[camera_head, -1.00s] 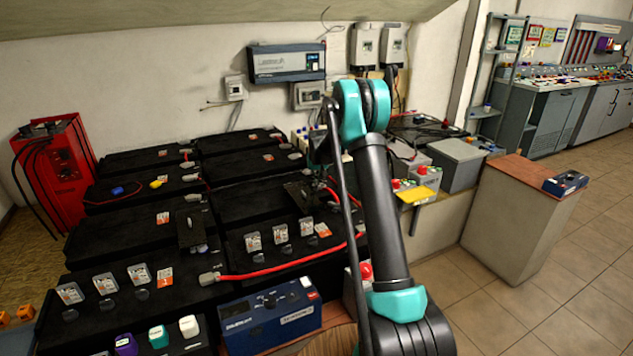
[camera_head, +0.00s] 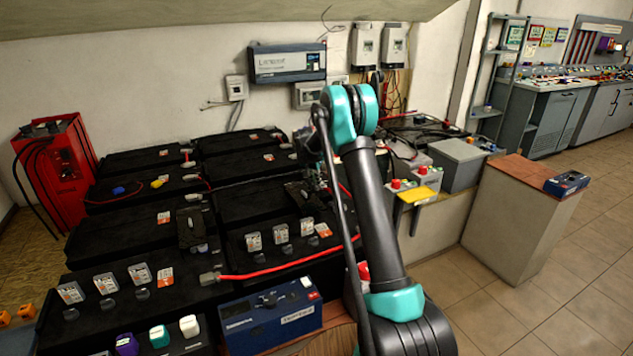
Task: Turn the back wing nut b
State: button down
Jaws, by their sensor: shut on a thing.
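My gripper (camera_head: 314,178) is mostly hidden behind my own arm, low over the terminals at the right end of the black batteries. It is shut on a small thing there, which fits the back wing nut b. The nut itself is too small and too covered to make out. The black battery (camera_head: 257,203) beside it has a dark block on top, and a red cable (camera_head: 290,269) runs along the front battery.
A blue device box (camera_head: 270,317) stands at the front. A red charger (camera_head: 55,175) stands at the left. Grey boxes (camera_head: 457,165) and a yellow card (camera_head: 417,195) lie right of my arm. The tiled floor at right is clear.

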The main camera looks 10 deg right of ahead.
jog(key=m+g+h, duration=0.1)
jog(key=m, duration=0.3)
jog(key=shift+w+a, duration=0.15)
jog(key=shift+w+m+g+h, duration=0.1)
jog(key=shift+m+g+h, duration=0.45)
jog(key=shift+m, duration=1.25)
jog(key=c, duration=1.6)
grip_release()
jog(key=shift+a+r, duration=0.1)
jog(key=v, duration=1.2)
jog(key=shift+w+d, duration=0.15)
jog(key=shift+d, duration=0.1)
